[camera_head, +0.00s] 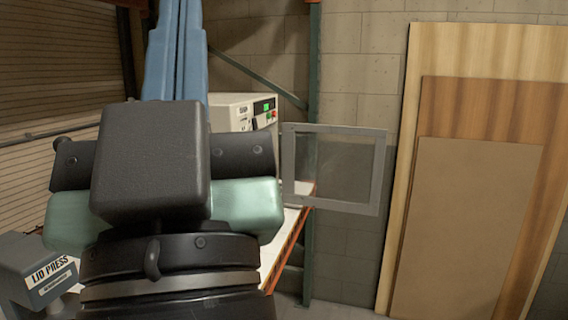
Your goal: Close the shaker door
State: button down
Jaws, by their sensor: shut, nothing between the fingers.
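The shaker door (380,172) is a grey-framed clear panel. It stands open, swung out to the right of the shaker. The shaker (234,108) is a white machine with a small green display and a red button; my arm hides its left part. My gripper (180,12) fills the left foreground, its blue fingers pointing up the picture. The fingers are together, with nothing visible between them. It is left of the door, apart from it in the picture. The door's hinge side is near the shaker's right edge, but the hinge itself is unclear.
A green rack post (313,62) rises behind the door. Wooden boards (464,230) lean on the block wall at the right. A lid press (40,270) is at lower left.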

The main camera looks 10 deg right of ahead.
aim_at(289, 129)
jog(key=i+l+z, duration=0.15)
jog(key=z, duration=0.25)
jog(key=i+z, duration=0.6)
jog(key=z, duration=0.2)
jog(key=i+j+z, duration=0.1)
jog(key=i, duration=0.4)
jog(key=i+j, duration=0.2)
jog(key=i, duration=0.3)
jog(key=i+j+z, duration=0.15)
jog(key=i, duration=0.35)
jog(key=i+j, duration=0.2)
jog(key=i, duration=0.3)
jog(key=z, duration=0.05)
